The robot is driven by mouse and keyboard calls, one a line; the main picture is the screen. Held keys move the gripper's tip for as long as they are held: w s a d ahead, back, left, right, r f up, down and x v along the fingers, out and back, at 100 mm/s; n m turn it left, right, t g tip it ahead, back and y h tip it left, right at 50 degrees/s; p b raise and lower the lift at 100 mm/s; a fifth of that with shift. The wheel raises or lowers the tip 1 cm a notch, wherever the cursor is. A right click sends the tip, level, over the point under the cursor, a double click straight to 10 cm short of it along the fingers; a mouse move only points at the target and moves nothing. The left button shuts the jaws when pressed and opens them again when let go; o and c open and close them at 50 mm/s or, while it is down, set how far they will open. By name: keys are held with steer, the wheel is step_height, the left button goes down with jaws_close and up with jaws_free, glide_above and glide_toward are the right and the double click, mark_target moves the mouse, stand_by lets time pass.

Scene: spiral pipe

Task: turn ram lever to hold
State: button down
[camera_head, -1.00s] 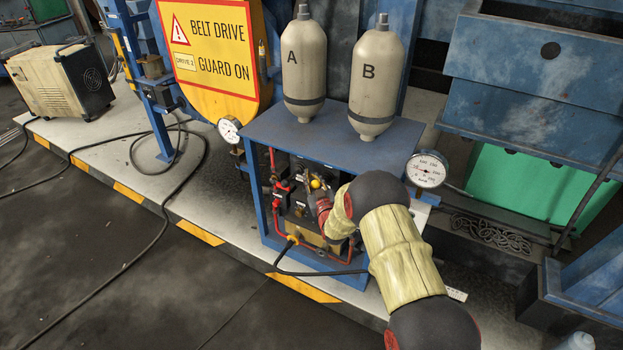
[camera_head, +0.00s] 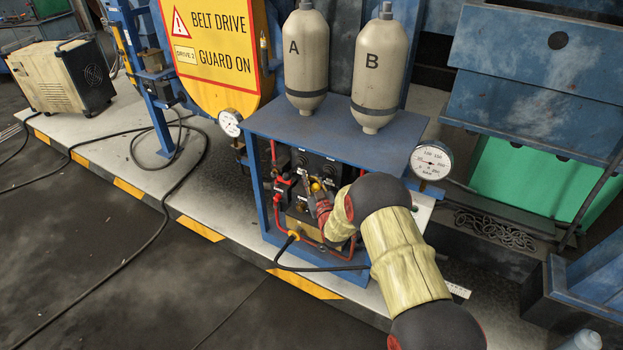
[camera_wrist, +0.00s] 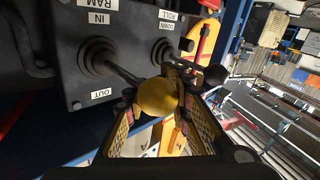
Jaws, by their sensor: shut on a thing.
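The ram lever (camera_wrist: 124,74) comes out of a rubber boot on the black valve block (camera_wrist: 70,55), between the labels IN and OUT. Its yellow knob (camera_wrist: 158,97) lies between the fingers of my gripper (camera_wrist: 160,104), which is shut on it. The lever projects from the block face; its exact tilt is hard to judge. In the head view my gripper (camera_head: 318,192) reaches into the open front of the blue cabinet, and the yellow knob (camera_head: 316,187) shows small at the fingers. The fingers partly hide the lever's end.
A second lever with a black knob (camera_wrist: 215,75) stands close beside, from the boot marked ROLL. The blue cabinet (camera_head: 335,138) carries bottles A (camera_head: 305,60) and B (camera_head: 378,75). Red pipes (camera_head: 277,210) run at the block's left. A pressure gauge (camera_head: 432,162) is at right.

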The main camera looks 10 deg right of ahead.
steer(key=shift+s+d+f, duration=0.1)
steer(key=shift+s+f, duration=0.05)
steer(key=shift+f, duration=0.15)
steer(key=c, duration=2.1)
jaws_free()
steer(key=shift+c, duration=0.2)
steer(key=o, duration=0.6)
steer(key=shift+r, duration=0.35)
steer(key=shift+c, duration=0.2)
steer(key=s+d, duration=0.1)
steer(key=s, duration=1)
steer(key=shift+s, duration=0.35)
